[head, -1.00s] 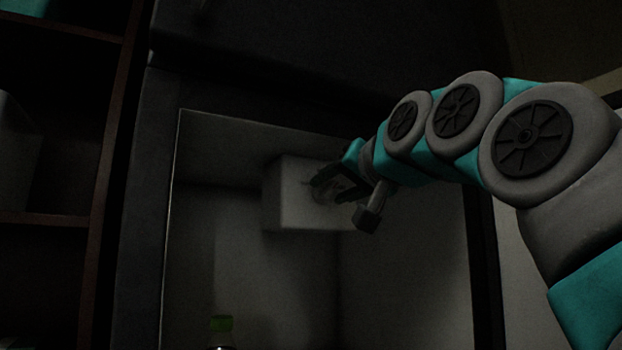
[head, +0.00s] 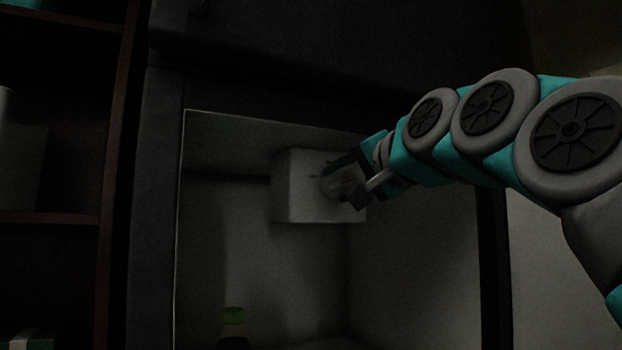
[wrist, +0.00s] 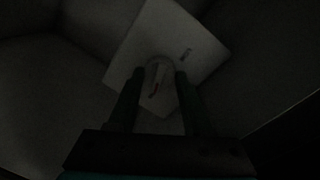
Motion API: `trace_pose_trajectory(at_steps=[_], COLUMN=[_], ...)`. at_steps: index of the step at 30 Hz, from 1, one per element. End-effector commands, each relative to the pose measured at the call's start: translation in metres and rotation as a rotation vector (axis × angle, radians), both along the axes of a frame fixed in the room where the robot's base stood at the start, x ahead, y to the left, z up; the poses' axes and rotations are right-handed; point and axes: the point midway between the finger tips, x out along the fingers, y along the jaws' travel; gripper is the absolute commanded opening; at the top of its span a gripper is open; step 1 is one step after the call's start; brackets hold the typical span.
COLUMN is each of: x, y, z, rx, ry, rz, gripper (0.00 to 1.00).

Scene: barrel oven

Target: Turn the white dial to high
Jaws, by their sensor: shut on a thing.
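A white box-shaped control housing (head: 296,190) hangs in the upper part of the open cabinet compartment. The white dial (head: 338,183) is on its front face, partly hidden by my gripper in the head view. In the wrist view the dial (wrist: 159,76) lies between the two fingertips, with a red mark on it and small dark lettering on the housing (wrist: 190,45) beside it. My gripper (wrist: 155,78) is shut on the dial. The red mark's setting is too dark to read.
The compartment's left edge (head: 181,200) is beside a dark wooden shelf unit (head: 115,120). Open room lies below the housing.

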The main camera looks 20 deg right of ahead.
Motion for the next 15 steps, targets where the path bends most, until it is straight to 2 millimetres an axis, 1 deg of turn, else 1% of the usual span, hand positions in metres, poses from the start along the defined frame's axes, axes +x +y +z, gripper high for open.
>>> trace_pose_trajectory(at_steps=[9, 10, 15], x=[0.0004, 0.0004, 0.0003], y=[-0.0001, -0.0001, -0.0002], z=[-0.001, -0.001, -0.0007], rx=[0.002, 0.002, 0.001], ry=[0.001, 0.001, 0.001], rz=[0.0, 0.0, 0.0], gripper=[0.0, 0.52, 0.71])
